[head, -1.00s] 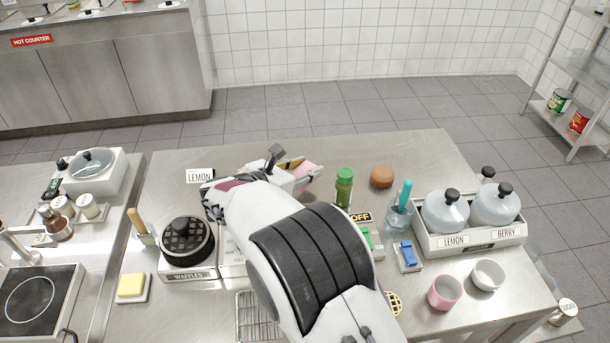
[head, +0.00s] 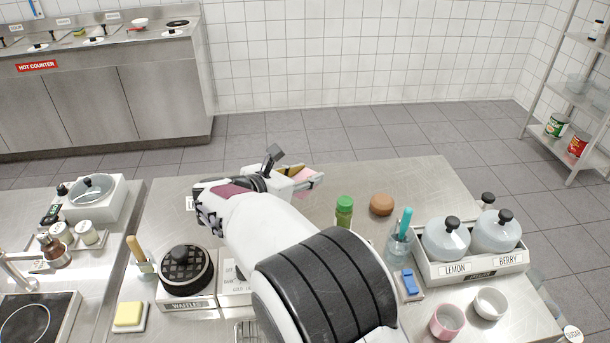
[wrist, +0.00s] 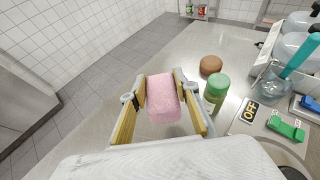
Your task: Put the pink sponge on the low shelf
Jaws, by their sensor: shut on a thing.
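The pink sponge (wrist: 163,98) is a block held between the yellow-padded fingers of my gripper (wrist: 164,95) in the wrist view. My gripper (head: 298,181) is shut on it above the far part of the steel table in the head view, where the sponge (head: 304,174) shows only in part. A metal shelf rack (head: 570,88) stands at the far right. Its low shelf (head: 560,148) holds a green can (head: 556,125) and a red can (head: 578,144). The low shelf also shows small at the top of the wrist view (wrist: 194,16).
A green-capped jar (head: 344,211) and a brown round object (head: 381,204) stand on the table right of my gripper. A tray (head: 470,262) with lidded pots stands farther right. Open tiled floor (head: 480,140) lies between table and rack.

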